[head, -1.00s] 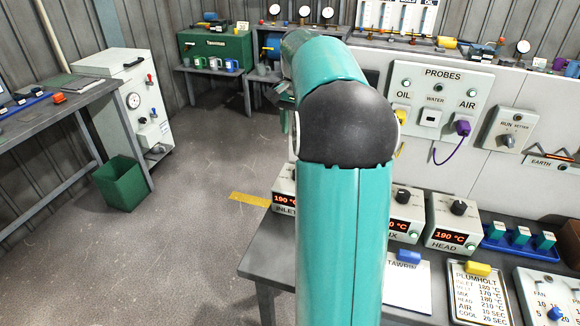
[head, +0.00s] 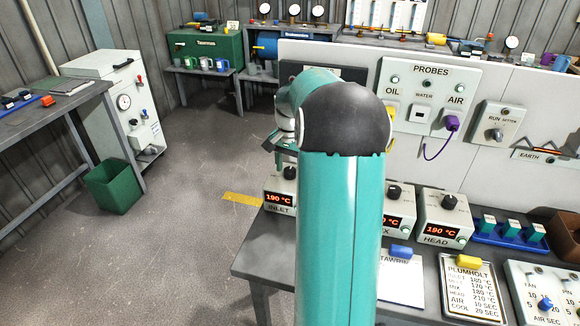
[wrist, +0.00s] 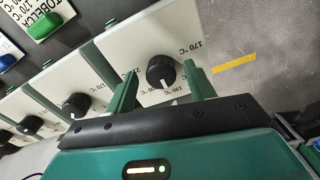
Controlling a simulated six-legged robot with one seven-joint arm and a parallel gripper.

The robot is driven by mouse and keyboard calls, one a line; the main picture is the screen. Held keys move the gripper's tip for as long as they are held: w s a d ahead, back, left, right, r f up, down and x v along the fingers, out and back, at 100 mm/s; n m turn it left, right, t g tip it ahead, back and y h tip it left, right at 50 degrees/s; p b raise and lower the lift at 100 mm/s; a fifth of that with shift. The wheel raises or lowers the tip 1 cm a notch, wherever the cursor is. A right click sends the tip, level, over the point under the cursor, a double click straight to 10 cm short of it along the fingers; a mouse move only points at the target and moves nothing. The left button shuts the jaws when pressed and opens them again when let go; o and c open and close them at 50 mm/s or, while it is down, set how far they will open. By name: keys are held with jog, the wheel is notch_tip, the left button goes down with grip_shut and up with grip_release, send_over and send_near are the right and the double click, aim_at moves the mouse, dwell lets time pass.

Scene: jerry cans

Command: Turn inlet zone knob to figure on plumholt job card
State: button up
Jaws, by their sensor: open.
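The inlet box (head: 280,200) stands at the bench's left end. Its display reads 190 °C and its black knob (head: 290,173) sits on top, partly behind my arm. In the wrist view, the inlet knob (wrist: 160,72) has a white pointer facing my gripper, by a mark that seems to read 190 °C. My gripper (wrist: 161,75) is open, with one finger on each side of the knob; contact is not clear. The Plumholt card (head: 468,285) lies on the bench under a yellow clip and seems to list inlet 180 °C.
The mix box (head: 398,215) and head box (head: 443,220) stand to the right; the head box reads 190 °C. A second card (head: 402,280) with a blue clip lies beside the Plumholt card. A probe panel (head: 430,95) rises behind. Floor left of the bench is clear.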

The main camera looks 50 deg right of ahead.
jog(key=c, duration=1)
jog(key=shift+n, duration=0.3)
jog(key=n, duration=0.9)
jog(key=o, duration=1)
